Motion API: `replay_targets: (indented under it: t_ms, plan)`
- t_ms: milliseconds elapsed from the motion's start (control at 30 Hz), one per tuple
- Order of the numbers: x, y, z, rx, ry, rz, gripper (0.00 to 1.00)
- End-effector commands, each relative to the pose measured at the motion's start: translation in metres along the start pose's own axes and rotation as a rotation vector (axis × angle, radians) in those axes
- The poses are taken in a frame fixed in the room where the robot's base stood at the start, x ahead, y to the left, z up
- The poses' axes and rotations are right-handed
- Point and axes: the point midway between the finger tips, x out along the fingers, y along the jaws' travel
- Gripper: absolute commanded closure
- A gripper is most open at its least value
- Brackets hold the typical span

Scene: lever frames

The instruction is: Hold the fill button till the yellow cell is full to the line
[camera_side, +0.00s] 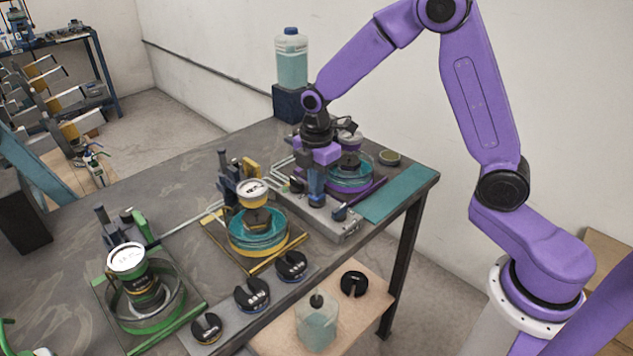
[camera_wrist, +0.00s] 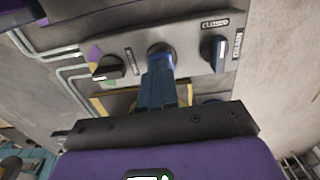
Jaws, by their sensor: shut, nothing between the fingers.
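The yellow cell (camera_side: 258,236) stands mid-bench in the side view, a clear ring with teal liquid and a weighted gauge-topped piston in it. Its line cannot be made out. My gripper (camera_side: 316,198) is lowered at the control panel (camera_side: 335,230). In the wrist view its blue fingers (camera_wrist: 160,68) are together, with tips at the round button (camera_wrist: 160,48), mostly covering it. They seem to touch it; how far it is pressed is hidden. Left of it is a black selector knob (camera_wrist: 108,68) with coloured sectors; right is the drain knob (camera_wrist: 215,52), by a CLOSED label.
The purple cell (camera_side: 352,184) stands behind my gripper, and the green cell (camera_side: 160,318) is at front left. A teal bottle (camera_side: 291,62) is at the back. Black weights (camera_side: 252,295) line the front edge. A beaker (camera_side: 317,328) sits on the lower shelf.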

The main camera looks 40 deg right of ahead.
Motion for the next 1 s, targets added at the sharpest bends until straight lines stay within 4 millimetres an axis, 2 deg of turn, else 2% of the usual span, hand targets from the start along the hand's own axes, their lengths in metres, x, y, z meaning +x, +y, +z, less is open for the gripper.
replay_targets:
  t_ms: [167,433,1000]
  plan:
    - [0.002,0.000,0.000,0.000,0.000,-0.001,1.00]
    - [0.026,-0.001,0.000,-0.002,-0.001,-0.004,1.00]
    - [0.027,-0.002,-0.001,-0.003,-0.001,-0.007,1.00]
